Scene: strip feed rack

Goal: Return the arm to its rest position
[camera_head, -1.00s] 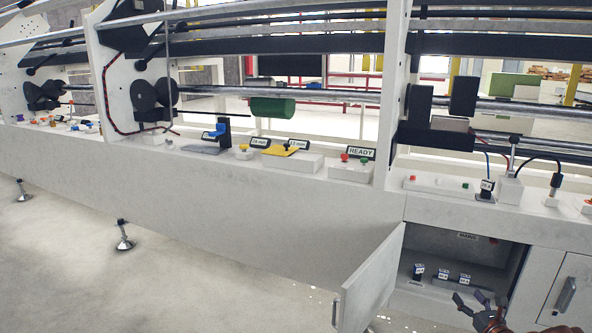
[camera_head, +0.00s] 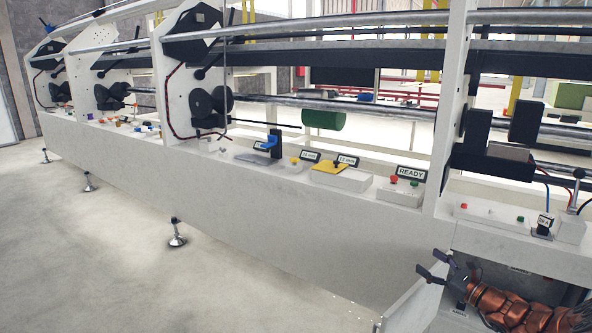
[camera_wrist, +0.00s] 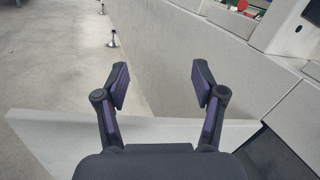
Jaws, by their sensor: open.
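My gripper (camera_head: 437,265) is at the lower right of the head view, in front of the rack's right end, beside the open cabinet door (camera_head: 415,300). Its fingers are apart with nothing between them. In the wrist view my gripper (camera_wrist: 161,87) also shows open and empty, with the white door's top edge (camera_wrist: 40,125) lying below and behind the fingers. The copper-coloured arm reaches in from the lower right and hides much of the cabinet opening.
The long white strip feed rack (camera_head: 290,220) runs from left to right, with a READY panel (camera_head: 403,193) and a yellow part (camera_head: 328,168) on its ledge. A levelling foot (camera_head: 176,236) stands on the floor. The floor (camera_head: 90,270) at left is clear.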

